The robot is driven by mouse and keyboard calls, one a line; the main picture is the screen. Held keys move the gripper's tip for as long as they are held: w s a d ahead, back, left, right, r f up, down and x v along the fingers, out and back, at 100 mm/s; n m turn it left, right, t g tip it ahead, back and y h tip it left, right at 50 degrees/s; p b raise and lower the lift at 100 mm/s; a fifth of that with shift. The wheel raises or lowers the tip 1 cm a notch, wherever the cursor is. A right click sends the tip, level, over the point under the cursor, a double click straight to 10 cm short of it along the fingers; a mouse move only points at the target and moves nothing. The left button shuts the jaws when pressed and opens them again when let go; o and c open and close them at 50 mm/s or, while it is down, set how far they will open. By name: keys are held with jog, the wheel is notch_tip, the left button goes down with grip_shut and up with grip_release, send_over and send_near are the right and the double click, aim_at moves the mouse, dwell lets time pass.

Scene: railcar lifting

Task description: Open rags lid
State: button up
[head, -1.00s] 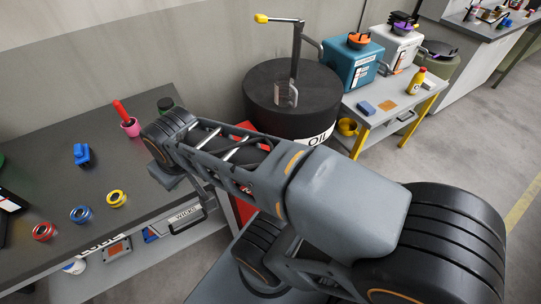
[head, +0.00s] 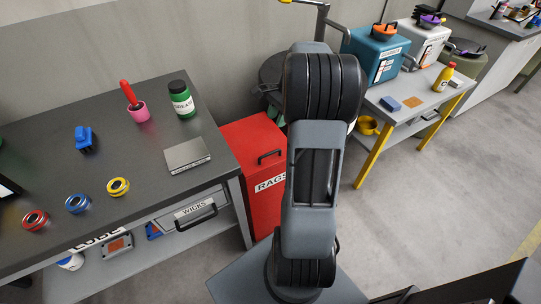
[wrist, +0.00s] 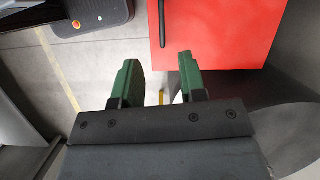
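The red rags bin (head: 245,150) stands on the floor right of the dark workbench. Its lid is shut, with a dark bar handle (head: 270,156) on top, and a RAGS label on the front. My arm hides its right side. In the wrist view the red bin top (wrist: 220,30) fills the upper right, with the dark handle (wrist: 161,22) near its left edge. My gripper (wrist: 158,62) is open and empty. Its green fingers are apart, with the handle beyond the gap between them, not touching it. In the head view I cannot make out the fingers clearly.
The workbench (head: 60,140) at left holds a grease jar (head: 182,99), a pink cup (head: 139,111), a flat grey block (head: 187,155) and tape rolls. The wicks drawer (head: 195,211) is shut beside the bin. A yellow-legged table (head: 418,118) stands at right; the floor before it is clear.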

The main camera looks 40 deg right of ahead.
aim_at(270, 153)
jog(key=shift+m+y, duration=0.4)
jog(key=shift+m, duration=0.4)
jog(key=d+x, duration=0.1)
jog(key=x, duration=0.4)
jog(key=d+f+x, duration=0.1)
jog(key=x, duration=0.4)
jog(key=d+b+x, duration=0.1)
jog(key=x, duration=0.4)
jog(key=shift+s+d+f, duration=0.1)
jog(key=shift+d+f, duration=0.1)
jog(key=shift+c, duration=0.2)
grip_shut()
